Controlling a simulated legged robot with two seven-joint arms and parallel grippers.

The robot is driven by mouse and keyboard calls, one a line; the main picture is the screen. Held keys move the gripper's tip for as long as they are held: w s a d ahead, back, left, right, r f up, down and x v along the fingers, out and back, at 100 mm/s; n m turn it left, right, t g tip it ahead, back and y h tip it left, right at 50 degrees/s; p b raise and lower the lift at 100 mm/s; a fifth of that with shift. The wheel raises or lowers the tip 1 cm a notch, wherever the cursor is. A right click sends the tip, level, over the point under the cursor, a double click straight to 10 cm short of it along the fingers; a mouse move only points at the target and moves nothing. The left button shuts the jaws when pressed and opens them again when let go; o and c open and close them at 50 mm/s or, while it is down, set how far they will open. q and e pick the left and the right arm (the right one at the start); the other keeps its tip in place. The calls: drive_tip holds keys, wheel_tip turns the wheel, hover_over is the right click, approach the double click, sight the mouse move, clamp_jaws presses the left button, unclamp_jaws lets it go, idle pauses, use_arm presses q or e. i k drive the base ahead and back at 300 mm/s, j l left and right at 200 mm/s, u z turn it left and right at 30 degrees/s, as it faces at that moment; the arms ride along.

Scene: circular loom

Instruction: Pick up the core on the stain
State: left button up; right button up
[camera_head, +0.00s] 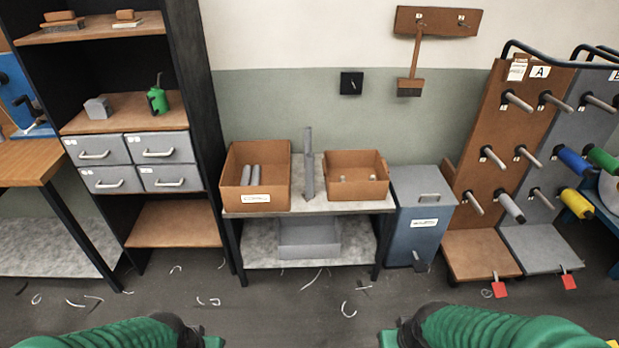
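Two grey cylindrical cores (250,175) stand in the open brown left box (272,200) on the low table. My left gripper (213,342) shows only as a green edge at the bottom, left of centre. My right gripper (388,339) shows only as a green edge at the bottom, right of centre. Both are far in front of the table. Their fingers are mostly cut off by the frame, so their opening is unclear.
A grey upright post (308,165) divides the left box from a second brown box (356,178) on the table (312,206). A blue bin (423,225) stands right of the table. Thread scraps lie on the dark floor (300,305), otherwise clear in front.

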sight(310, 177)
drive_tip(key=i+j, duration=0.5)
drive_tip(key=i, duration=0.3)
drive_tip(key=i+j+z, duration=0.1)
drive_tip(key=i+j, duration=0.45)
drive_tip(key=i, duration=0.2)
drive_tip(key=i+j, duration=0.6)
drive_tip(key=i, duration=0.15)
drive_tip(key=i+l+z, duration=0.05)
